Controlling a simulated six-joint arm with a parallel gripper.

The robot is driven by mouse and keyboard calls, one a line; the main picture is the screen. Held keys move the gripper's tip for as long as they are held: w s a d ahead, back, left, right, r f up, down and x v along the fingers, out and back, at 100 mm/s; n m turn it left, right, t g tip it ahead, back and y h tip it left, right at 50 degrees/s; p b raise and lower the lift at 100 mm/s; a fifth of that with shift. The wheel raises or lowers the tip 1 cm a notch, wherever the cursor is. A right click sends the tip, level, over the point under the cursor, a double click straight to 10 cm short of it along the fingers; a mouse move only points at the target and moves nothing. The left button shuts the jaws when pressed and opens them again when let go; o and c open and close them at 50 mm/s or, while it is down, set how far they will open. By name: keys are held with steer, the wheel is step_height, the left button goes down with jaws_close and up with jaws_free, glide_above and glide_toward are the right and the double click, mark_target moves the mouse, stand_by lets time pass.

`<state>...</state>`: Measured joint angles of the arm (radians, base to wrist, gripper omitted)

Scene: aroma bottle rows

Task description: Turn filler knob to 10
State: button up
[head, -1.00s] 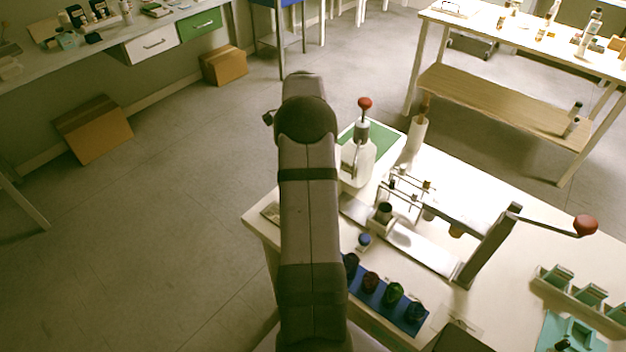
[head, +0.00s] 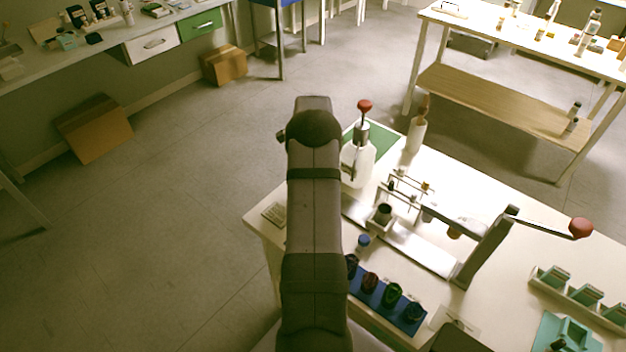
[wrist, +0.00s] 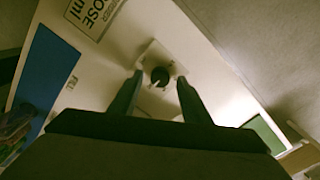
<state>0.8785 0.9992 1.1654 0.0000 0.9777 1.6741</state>
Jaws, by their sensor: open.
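A small dark round knob (wrist: 160,75) sits on a pale square plate (wrist: 160,57) in the wrist view. A light mark shows on the knob, but its setting is too small to read. My gripper (wrist: 160,76) is open, with one finger to each side of the knob in the picture. I cannot tell whether the fingers touch it. In the head view my arm hides the gripper and knob.
A blue tray (head: 408,326) holds several dark-capped bottles. A metal press with a red-ended lever (head: 486,250) stands at the right. Teal holders (head: 566,335) are at the far right.

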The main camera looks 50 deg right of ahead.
steer(key=shift+f, duration=0.4)
steer(key=shift+c, duration=0.3)
steer(key=c, duration=1)
